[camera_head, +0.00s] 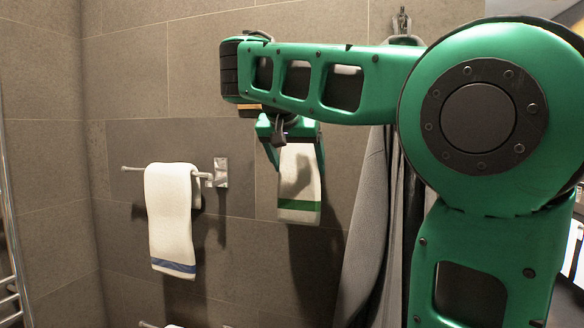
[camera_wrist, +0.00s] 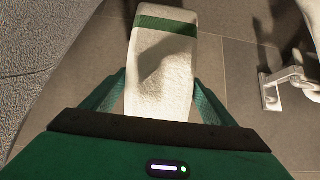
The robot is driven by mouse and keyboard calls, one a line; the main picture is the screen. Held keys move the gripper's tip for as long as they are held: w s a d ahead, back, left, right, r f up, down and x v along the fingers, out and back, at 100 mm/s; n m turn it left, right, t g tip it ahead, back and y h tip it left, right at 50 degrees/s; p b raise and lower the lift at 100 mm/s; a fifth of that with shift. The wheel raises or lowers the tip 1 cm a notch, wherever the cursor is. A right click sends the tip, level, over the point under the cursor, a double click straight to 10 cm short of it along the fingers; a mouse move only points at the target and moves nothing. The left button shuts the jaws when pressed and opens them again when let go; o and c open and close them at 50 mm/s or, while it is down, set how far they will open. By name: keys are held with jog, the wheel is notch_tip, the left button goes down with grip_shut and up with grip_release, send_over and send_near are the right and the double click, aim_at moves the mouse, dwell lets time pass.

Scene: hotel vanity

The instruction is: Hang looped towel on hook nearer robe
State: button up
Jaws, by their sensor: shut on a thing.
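A white towel with a green stripe (camera_head: 299,195) hangs from my gripper (camera_head: 296,158), which is shut on its upper part. The towel hangs in front of the tiled wall, left of the grey robe (camera_head: 366,240). In the wrist view the towel (camera_wrist: 162,75) lies between the two fingers of my gripper (camera_wrist: 158,100). A metal hook (camera_head: 402,20) shows above the robe, partly behind my arm. A small brown piece (camera_head: 249,111) shows beside my wrist; I cannot tell whether it belongs to a hook. The towel's loop is not clear.
A white towel with a blue stripe (camera_head: 170,215) hangs on a metal wall bar (camera_head: 135,169) at left. Its bracket (camera_head: 220,172) sticks out from the wall. A chrome rail (camera_head: 12,230) stands at the far left edge. Bare wall lies between the two towels.

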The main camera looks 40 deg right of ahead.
jog(key=shift+w+d+f, duration=0.1)
jog(key=shift+w+d, duration=0.55)
jog(key=shift+d, duration=0.2)
jog(key=shift+x, duration=0.85)
jog(key=shift+d, duration=0.1)
jog(key=o, duration=1.1)
